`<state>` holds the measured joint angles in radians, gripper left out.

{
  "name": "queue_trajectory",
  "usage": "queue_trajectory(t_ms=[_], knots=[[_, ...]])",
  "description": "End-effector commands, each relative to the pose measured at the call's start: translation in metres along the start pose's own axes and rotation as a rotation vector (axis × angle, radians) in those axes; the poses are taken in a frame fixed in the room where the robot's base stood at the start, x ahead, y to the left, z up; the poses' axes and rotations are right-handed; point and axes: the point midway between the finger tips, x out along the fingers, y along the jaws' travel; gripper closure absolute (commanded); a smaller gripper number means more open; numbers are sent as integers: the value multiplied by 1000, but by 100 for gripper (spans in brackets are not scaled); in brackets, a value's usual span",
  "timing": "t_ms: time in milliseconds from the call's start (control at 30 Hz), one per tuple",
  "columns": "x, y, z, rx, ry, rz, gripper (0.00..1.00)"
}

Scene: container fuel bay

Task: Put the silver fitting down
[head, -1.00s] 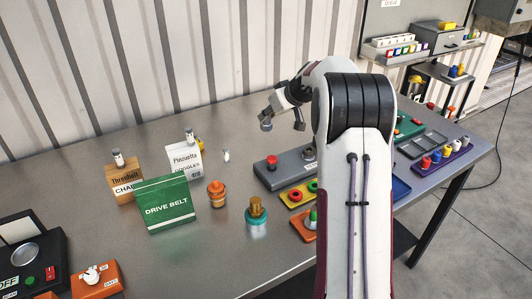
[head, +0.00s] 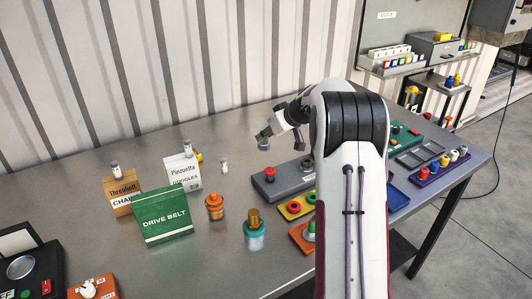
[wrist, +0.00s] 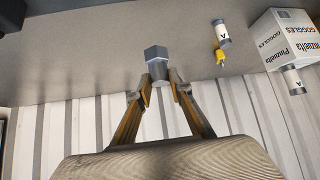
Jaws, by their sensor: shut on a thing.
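My gripper (head: 265,136) is shut on the silver fitting (wrist: 157,58), a grey piece with a hex-shaped end. In the wrist view the fitting sits between the two fingertips (wrist: 161,84), its hex end pointing away from the palm. In the head view the gripper hangs above the back part of the steel bench (head: 120,240), behind the grey block with a red button. I see no clear contact between the fitting and the bench; its exact height is hard to tell.
A white vial (head: 224,166) stands left of the gripper, near the white goggles box (head: 182,172) and a yellow piece (wrist: 219,57). The grey red-button block (head: 285,178) and coloured trays lie to the right. A green drive belt box (head: 163,217) and orange-capped bottle (head: 214,207) stand in front.

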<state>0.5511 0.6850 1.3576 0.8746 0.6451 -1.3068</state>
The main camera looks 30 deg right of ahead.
Motion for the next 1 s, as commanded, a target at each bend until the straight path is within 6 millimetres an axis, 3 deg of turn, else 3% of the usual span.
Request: queue_trajectory(t_ms=[200, 667, 1000], knots=[[17, 0, 17, 2, 0, 0, 100], [21, 0, 21, 1, -1, 0, 100], [43, 0, 43, 2, -2, -1, 100]])
